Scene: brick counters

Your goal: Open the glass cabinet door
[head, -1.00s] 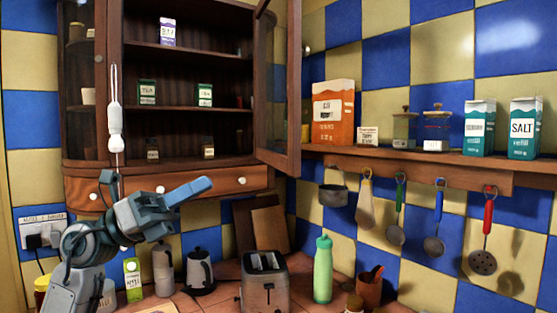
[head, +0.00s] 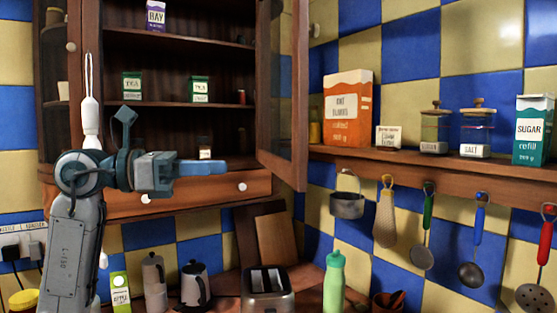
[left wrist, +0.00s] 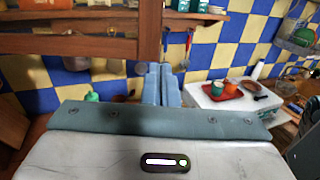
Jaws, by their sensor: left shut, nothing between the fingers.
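The glass cabinet door (head: 283,100) stands swung open at the right of the wooden cabinet (head: 190,104), its pane facing left. A small pale knob (head: 315,30) shows at its right edge. My left gripper (head: 224,168) is shut and empty, pointing right in front of the cabinet's lower part, left of the door's lower corner. In the left wrist view my left gripper (left wrist: 160,86) has its fingers together, below a wooden frame corner (left wrist: 150,35) that looks like the door's. Whether they touch is unclear. My right gripper is not in view.
A wall shelf (head: 420,168) with boxes and jars runs right of the door, with hanging utensils below. A toaster (head: 268,290), green bottle (head: 334,283) and kettle (head: 195,286) stand on the counter. Tea boxes (head: 132,86) stand inside the cabinet.

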